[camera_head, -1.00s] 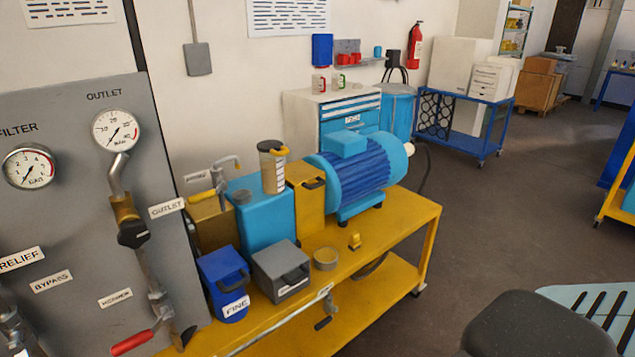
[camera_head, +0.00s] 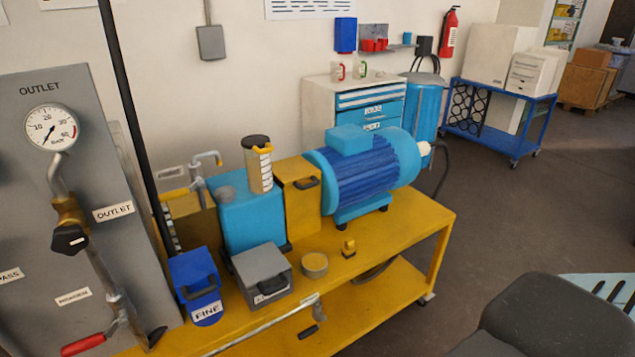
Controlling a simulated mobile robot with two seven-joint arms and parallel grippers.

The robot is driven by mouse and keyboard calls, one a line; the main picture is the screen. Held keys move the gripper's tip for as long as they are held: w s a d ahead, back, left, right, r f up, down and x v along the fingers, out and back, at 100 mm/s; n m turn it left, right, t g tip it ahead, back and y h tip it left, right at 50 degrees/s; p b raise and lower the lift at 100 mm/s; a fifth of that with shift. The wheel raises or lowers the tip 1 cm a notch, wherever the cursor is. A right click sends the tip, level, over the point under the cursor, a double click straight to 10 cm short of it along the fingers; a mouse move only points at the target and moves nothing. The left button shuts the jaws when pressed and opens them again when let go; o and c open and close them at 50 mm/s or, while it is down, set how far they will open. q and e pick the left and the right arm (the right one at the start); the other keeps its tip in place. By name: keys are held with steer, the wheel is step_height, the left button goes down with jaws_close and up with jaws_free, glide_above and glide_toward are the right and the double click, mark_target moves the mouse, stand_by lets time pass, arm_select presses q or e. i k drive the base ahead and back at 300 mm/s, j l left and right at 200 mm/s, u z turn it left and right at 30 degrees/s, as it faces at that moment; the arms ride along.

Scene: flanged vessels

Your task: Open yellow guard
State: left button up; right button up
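The yellow guard (camera_head: 299,208) is an upright yellow box with a dark handle near its top. It stands on the yellow bench (camera_head: 408,233) between the light blue housing (camera_head: 250,222) and the blue motor (camera_head: 366,172). It looks closed, and what it covers is hidden. A canister (camera_head: 259,170) with a dark lid and yellow handle stands on the light blue housing. Neither of my grippers shows in the head view.
A grey gauge panel (camera_head: 95,155) stands at the left. A blue FINE container (camera_head: 196,284), a grey box (camera_head: 262,273) and a round tin (camera_head: 314,265) sit at the bench front. A dark rounded form (camera_head: 545,318) fills the lower right.

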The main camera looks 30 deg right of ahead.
mark_target(292, 169)
steer(key=l, duration=1.8)
steer(key=i+u, duration=0.05)
